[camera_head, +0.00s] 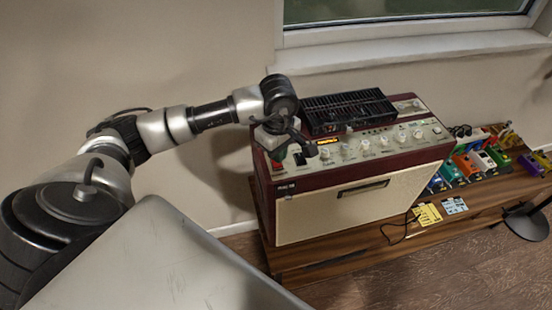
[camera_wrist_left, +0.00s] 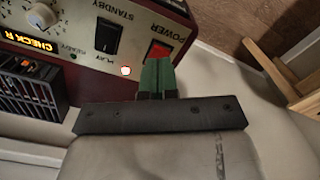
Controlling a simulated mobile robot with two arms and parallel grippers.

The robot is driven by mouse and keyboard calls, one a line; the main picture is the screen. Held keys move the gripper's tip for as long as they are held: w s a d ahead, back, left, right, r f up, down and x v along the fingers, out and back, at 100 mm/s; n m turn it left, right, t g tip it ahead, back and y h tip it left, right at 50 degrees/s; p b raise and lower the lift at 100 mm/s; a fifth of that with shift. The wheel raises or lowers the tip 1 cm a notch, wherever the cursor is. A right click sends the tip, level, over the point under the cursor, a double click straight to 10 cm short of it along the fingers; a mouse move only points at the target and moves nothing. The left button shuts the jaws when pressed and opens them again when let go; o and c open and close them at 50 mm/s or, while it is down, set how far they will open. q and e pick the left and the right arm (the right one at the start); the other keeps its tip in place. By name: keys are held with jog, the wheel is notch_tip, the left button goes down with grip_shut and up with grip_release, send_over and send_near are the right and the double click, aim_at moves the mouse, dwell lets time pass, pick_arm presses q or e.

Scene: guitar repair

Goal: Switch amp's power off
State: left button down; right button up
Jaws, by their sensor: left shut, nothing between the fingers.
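The amp (camera_head: 345,205) is a dark red cabinet with a cream front and a control panel on its top edge. In the left wrist view its red POWER switch (camera_wrist_left: 159,50) sits beside the black STANDBY switch (camera_wrist_left: 107,35). A small round light (camera_wrist_left: 126,71) near the POWER switch glows. My left gripper (camera_wrist_left: 157,72) is shut and empty, its green fingertips together right at the near edge of the POWER switch. I cannot tell whether they touch it. In the head view the left gripper (camera_head: 279,150) is over the panel's left end. My right gripper is not in view.
A black vented box (camera_head: 350,110) lies on the amp's top. An orange display (camera_head: 327,141) and several knobs line the panel. Several coloured pedals (camera_head: 467,165) stand on the wooden bench (camera_head: 375,247) at right. A window sill (camera_head: 410,49) is behind.

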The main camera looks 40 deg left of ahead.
pick_arm(q)
jog(key=shift+f+b, duration=1.4)
dwell(0.8)
jog(key=shift+r, duration=0.2)
jog(key=shift+w+r+p, duration=0.1)
jog(key=shift+r+p, duration=0.55)
jog(key=shift+r, duration=0.25)
jog(key=shift+r+p, duration=1.1)
jog(key=shift+r, duration=1.4)
